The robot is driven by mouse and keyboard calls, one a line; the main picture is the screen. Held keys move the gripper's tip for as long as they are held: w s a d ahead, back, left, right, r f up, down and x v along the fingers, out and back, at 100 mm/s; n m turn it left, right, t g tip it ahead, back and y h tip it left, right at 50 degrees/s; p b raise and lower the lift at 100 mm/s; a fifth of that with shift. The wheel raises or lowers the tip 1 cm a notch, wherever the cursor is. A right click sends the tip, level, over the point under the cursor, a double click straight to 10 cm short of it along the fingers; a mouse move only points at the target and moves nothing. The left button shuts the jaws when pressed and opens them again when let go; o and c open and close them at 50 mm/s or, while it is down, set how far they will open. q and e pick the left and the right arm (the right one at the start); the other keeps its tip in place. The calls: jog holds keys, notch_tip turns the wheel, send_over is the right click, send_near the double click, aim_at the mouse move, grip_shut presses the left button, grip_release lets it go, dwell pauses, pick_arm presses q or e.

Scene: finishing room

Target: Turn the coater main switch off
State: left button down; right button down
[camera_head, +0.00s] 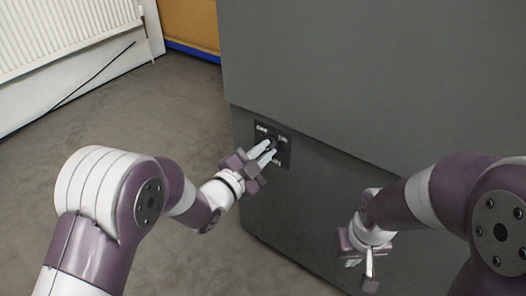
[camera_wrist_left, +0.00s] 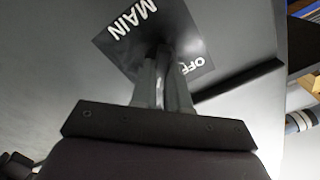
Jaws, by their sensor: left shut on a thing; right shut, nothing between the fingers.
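The coater (camera_head: 330,70) is a large dark grey cabinet. Its main switch plate (camera_head: 286,157) is a small black panel with white lettering on the near face. In the left wrist view the plate (camera_wrist_left: 124,45) shows the words MAIN and OFF, the latter partly covered. My left gripper (camera_head: 268,148) is at the plate with its fingers shut on the switch handle; they also show in the left wrist view (camera_wrist_left: 163,75). The handle is mostly hidden between the fingers, so its exact setting cannot be told. My right gripper (camera_head: 370,272) is shut and empty, low in front of the cabinet.
A white radiator (camera_head: 60,35) is on the wall at the upper left, with a dark cable below it. A yellow-orange panel with a blue lower edge (camera_head: 195,50) stands behind. The grey floor (camera_head: 170,110) left of the cabinet is clear.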

pick_arm(q)
jog(key=shift+w+a+n+p, duration=0.15)
jog(key=shift+n+p, duration=2.7)
jog(key=shift+n, duration=1.55)
jog(key=shift+a+n+p, duration=0.15)
jog(key=shift+n+p, duration=2.7)
jog(key=shift+n, duration=1.55)
jog(key=c, duration=1.1)
grip_release()
